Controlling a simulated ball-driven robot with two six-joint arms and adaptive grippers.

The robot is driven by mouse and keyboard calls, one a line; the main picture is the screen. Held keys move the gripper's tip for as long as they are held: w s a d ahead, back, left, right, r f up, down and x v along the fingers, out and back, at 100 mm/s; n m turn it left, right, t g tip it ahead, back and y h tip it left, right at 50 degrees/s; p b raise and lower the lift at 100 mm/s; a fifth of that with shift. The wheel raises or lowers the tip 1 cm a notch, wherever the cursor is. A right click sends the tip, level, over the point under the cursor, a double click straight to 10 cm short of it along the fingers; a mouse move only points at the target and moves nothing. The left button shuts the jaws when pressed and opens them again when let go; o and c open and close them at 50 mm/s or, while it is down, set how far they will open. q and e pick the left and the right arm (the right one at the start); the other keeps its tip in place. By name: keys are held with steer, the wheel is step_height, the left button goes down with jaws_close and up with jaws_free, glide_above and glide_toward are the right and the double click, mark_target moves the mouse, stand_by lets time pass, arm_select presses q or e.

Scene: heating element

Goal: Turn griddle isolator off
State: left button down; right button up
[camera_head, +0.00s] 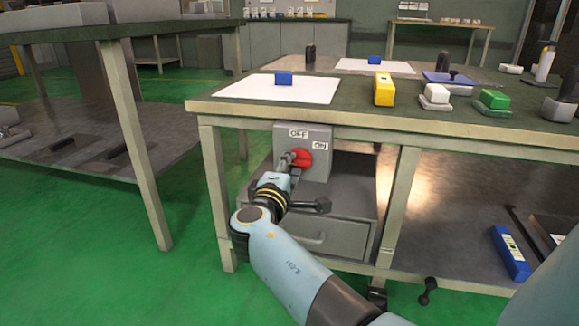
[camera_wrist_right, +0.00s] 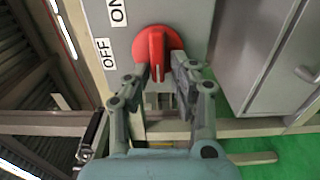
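The griddle isolator is a grey box (camera_head: 318,160) under the front edge of the workbench, with OFF and ON labels and a red rotary knob (camera_head: 305,160). In the wrist view the red knob (camera_wrist_right: 156,45) has a raised grip with a white mark at its lower end. My right gripper (camera_head: 292,160) reaches the knob from the front. In the wrist view its fingers (camera_wrist_right: 160,70) are closed in on both sides of the raised grip. The exact finger contact is hard to see. My left gripper is not in view.
The bench top (camera_head: 370,108) holds a white sheet (camera_head: 245,90), a yellow box (camera_head: 384,90) and a green-topped item (camera_head: 493,100). A grey drawer cabinet (camera_head: 330,238) stands below the isolator. A bench leg (camera_head: 400,195) stands to its right. Green floor is free at the left.

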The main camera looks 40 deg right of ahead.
steer(key=shift+o, duration=0.8)
